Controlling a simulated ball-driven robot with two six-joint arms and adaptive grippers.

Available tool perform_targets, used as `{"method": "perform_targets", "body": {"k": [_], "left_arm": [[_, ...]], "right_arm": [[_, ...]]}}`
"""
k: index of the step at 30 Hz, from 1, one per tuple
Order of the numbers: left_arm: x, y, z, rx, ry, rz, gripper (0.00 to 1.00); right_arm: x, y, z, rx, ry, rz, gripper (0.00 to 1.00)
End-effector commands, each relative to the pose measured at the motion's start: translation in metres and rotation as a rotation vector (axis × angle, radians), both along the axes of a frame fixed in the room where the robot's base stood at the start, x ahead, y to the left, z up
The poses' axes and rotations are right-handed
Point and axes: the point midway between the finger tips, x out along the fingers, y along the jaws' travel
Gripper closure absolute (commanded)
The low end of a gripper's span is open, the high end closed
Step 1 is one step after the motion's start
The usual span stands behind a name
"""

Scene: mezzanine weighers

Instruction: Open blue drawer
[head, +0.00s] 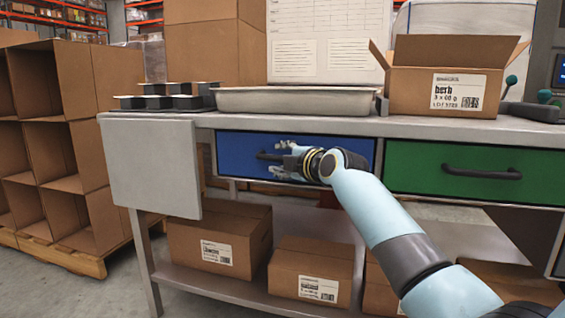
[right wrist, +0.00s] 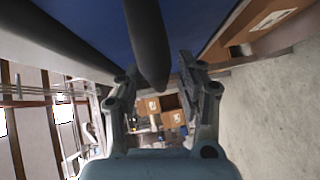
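The blue drawer (head: 232,165) is under the worktop, left of the green drawer (head: 420,165), and its front looks flush with the frame. Its dark bar handle (head: 264,155) is partly hidden by my right gripper (head: 280,160), which is at the handle's right part. In the right wrist view, the blue front (right wrist: 95,22) fills the top and the dark handle (right wrist: 148,40) reaches down between the two spread fingers of my right gripper (right wrist: 160,78). Gaps show on both sides of the handle, so the fingers look open around it. My left gripper is not in view.
Cartons (head: 215,245) fill the lower shelf (head: 200,285). Cardboard compartments (head: 75,140) stand left.

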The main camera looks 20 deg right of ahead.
Motion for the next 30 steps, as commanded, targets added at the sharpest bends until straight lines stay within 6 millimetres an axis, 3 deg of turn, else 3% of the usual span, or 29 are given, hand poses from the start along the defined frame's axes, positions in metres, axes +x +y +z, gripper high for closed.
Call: {"method": "perform_targets", "body": {"k": [5,14,30], "left_arm": [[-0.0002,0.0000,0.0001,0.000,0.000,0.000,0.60],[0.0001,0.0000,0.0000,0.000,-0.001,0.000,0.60],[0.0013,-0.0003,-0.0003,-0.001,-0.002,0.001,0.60]], "right_arm": [[-0.0002,0.0000,0.0003,0.000,0.000,0.000,0.63],[-0.0004,-0.0001,0.0003,0.000,0.000,0.000,1.00],[-0.0003,0.0000,0.0005,0.001,-0.001,0.000,1.00]]}}
